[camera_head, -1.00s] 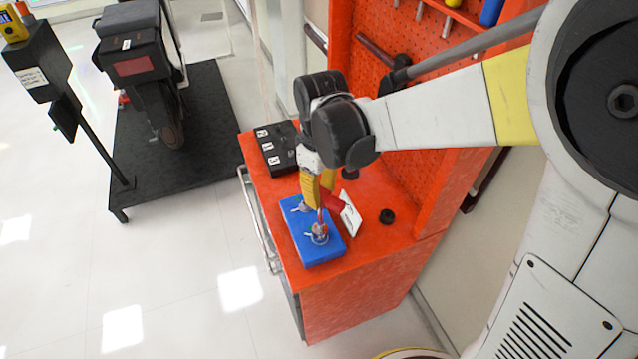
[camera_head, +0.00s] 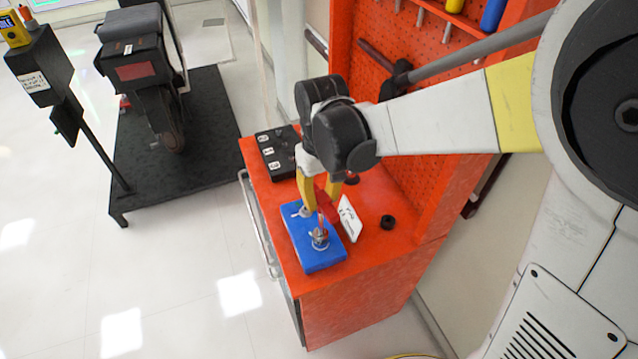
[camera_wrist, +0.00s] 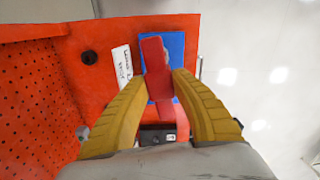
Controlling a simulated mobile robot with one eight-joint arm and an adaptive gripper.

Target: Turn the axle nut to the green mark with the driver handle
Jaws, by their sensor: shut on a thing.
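My gripper (camera_head: 319,203) has yellow fingers and is shut on the red driver handle (camera_wrist: 155,60), above the blue block (camera_head: 318,262) on the orange bench. The handle lies between the fingertips in the wrist view, with the blue block (camera_wrist: 176,42) behind it. A small metal fitting, likely the axle nut (camera_head: 320,238), stands on the near part of the block. The handle's lower end appears close to it; I cannot tell whether they touch. Another small metal piece (camera_head: 303,211) sits farther back on the block. I cannot make out the green mark.
A white card (camera_head: 350,218) with writing stands right beside the block. A black knob (camera_head: 388,222) lies to its right. A black labelled box (camera_head: 277,152) is at the bench's back left. The orange pegboard (camera_head: 400,170) rises along the right.

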